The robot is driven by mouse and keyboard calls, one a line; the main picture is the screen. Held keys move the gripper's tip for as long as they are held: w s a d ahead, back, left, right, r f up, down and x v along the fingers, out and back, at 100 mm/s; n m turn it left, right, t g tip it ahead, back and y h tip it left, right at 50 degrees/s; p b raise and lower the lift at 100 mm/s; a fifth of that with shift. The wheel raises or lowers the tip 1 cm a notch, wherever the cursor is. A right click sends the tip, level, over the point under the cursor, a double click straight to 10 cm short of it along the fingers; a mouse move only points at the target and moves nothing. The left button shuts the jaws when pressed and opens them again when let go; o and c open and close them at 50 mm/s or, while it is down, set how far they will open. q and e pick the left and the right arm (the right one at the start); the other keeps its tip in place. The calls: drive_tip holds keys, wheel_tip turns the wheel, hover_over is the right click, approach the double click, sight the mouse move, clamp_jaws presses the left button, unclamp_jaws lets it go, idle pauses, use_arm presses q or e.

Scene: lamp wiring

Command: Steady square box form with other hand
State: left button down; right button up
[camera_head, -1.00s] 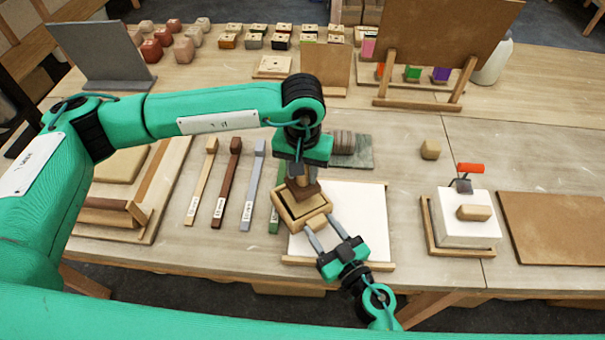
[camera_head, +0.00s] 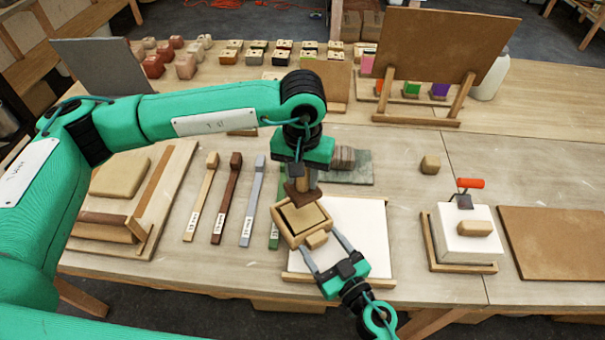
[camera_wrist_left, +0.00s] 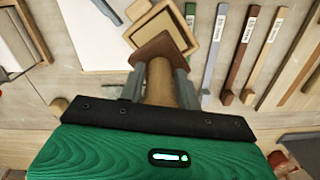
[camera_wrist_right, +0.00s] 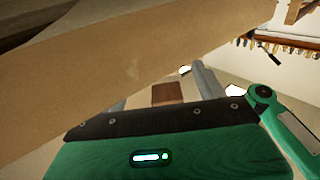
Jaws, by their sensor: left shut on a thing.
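The block is at the form's far edge; contact is unclear. My right gripper (camera_head: 320,243) is open, its fingers apart near the form's small front block (camera_head: 317,239). A pale wooden surface fills much of the right wrist view.
Several labelled sticks (camera_head: 231,197) lie left of the form. A tray with a white block and red-handled tool (camera_head: 466,222) stands right, beside a brown board (camera_head: 552,243). A small tan block (camera_head: 430,165) lies behind. Bare table lies between the pad and that tray.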

drive_tip(key=shift+s+d, duration=0.1)
drive_tip(key=v, duration=1.1)
drive_tip(key=shift+s+d, duration=0.15)
drive_tip(key=shift+s, duration=0.15)
